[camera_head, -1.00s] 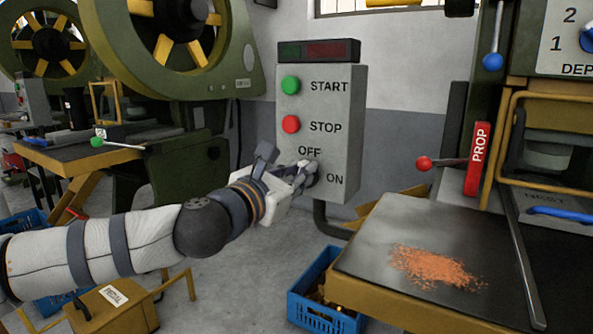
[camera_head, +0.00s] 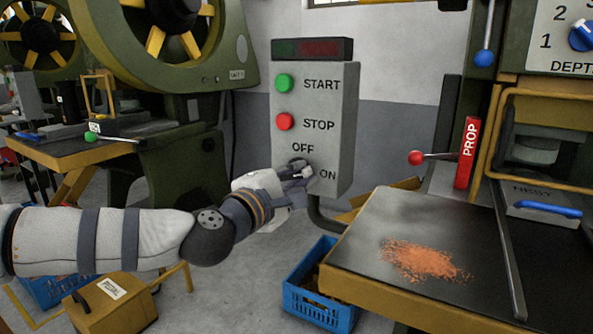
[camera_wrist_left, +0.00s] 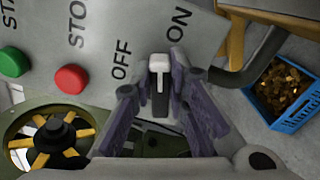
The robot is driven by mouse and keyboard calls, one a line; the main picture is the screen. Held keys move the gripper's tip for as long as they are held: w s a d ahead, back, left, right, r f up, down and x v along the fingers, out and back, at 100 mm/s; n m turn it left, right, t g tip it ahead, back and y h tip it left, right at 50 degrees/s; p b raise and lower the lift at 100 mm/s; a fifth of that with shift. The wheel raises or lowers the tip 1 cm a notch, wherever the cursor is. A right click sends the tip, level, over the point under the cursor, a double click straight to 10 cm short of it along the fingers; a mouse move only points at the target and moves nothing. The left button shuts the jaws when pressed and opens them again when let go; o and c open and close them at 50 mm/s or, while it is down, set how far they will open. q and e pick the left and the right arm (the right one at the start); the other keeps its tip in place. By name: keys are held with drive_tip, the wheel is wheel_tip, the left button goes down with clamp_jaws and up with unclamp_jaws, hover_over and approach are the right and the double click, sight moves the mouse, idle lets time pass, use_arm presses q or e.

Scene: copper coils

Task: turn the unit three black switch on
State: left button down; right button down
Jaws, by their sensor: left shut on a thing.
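The grey control box (camera_head: 338,120) stands at the centre of the head view, with a START button, a STOP button and a black switch (camera_wrist_left: 159,100) beside the words OFF and ON. My left gripper (camera_head: 302,173) is at the switch, its fingers closed around it. In the left wrist view the gripper (camera_wrist_left: 158,92) has one finger on each side of the switch. The switch's pale marked end points up in that picture, between OFF on its left and ON on its right. The fingers hide most of the switch in the head view. My right gripper is not in view.
A blue crate (camera_head: 318,300) is on the floor below the box. A yellow pedal box (camera_head: 110,302) lies at lower left.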

use_arm(q)
drive_tip(key=shift+f+m+p, duration=0.25)
drive_tip(key=shift+m+p, duration=0.15)
drive_tip(key=shift+m, duration=1.4)
drive_tip(key=shift+f, duration=0.1)
drive_tip(key=c, duration=1.6)
unclamp_jaws()
drive_tip(key=shift+o, duration=0.2)
drive_tip(key=shift+s, duration=0.1)
drive_tip(key=v, duration=1.2)
